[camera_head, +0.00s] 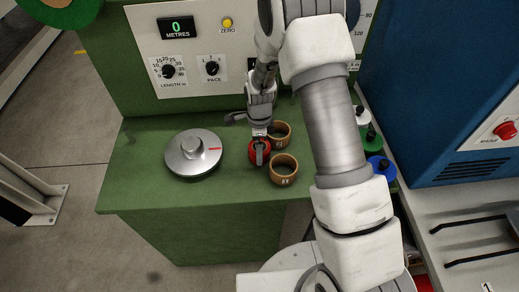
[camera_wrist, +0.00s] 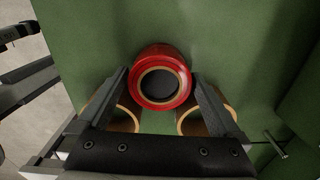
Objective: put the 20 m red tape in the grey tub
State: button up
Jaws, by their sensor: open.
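The red tape (camera_head: 252,154) is a roll on the green bench top, between the silver dial and two tan rolls. In the wrist view the red tape (camera_wrist: 160,53) shows its round core facing me. My gripper (camera_head: 260,150) is open over it. In the wrist view my gripper (camera_wrist: 160,78) has one finger on each side of the roll, close to its sides; I cannot tell whether they touch it. Any length marking on the red roll cannot be read. I cannot make out a grey tub in either view.
Two tan rolls, one behind (camera_head: 284,130) and one in front (camera_head: 284,170), stand close to my gripper. A silver dial (camera_head: 194,153) sits left. White (camera_head: 363,116), green (camera_head: 370,138) and blue (camera_head: 379,168) spools line the right edge. A control panel (camera_head: 205,75) rises behind.

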jog(key=shift+f, duration=0.25)
jog(key=c, duration=1.4)
jog(key=shift+r, duration=0.25)
